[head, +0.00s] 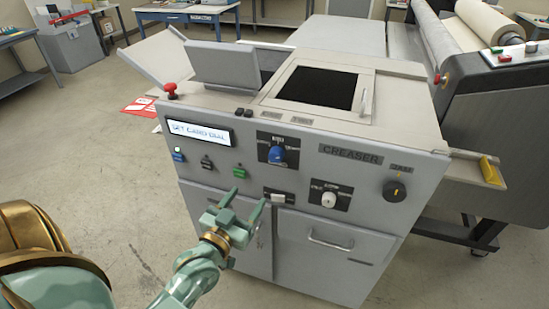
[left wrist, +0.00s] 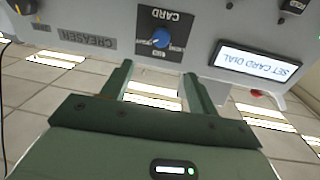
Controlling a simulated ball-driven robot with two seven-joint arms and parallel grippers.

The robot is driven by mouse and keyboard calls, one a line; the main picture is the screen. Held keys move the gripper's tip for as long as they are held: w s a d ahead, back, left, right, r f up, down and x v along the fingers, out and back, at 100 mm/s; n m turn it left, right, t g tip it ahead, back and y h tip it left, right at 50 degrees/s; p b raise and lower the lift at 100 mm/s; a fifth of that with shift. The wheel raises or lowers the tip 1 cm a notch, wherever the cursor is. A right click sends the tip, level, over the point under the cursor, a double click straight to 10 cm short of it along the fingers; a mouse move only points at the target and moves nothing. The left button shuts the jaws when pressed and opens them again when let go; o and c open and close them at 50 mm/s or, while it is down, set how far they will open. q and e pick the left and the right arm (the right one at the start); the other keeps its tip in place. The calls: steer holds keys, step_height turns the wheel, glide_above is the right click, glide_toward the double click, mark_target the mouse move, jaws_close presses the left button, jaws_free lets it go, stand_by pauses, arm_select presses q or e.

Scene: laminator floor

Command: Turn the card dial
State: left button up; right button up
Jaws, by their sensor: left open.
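The card dial (head: 277,155) is a blue knob on a black plate on the front panel of the grey creaser (head: 225,106). The left wrist view, turned upside down, shows the same blue knob (left wrist: 161,38) with the word CARD on its plate. The display (head: 199,132) reads SET CARD DIAL. My left gripper (head: 247,197) is open and empty, below the dial in the head view and apart from it. In the left wrist view its two fingers (left wrist: 157,76) stand either side of the knob's line, with the knob beyond their tips. My right gripper is not in view.
A white knob (head: 329,200) and a dark dial (head: 394,191) sit to the right on the panel. Blue, black and green buttons (head: 239,171) sit to the left. A red stop button (head: 172,89) tops the left corner. A door handle (head: 330,242) juts out below.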

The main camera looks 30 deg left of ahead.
mark_target(274, 158)
arm_select(q)
steer(key=w, duration=0.5)
steer(key=w+a, duration=0.1)
steer(key=w, duration=0.4)
steer(key=w+a+b, duration=0.1)
steer(key=w, duration=0.5)
steer(key=shift+a, duration=0.2)
steer(key=shift+s, duration=0.1)
steer(key=c, duration=1)
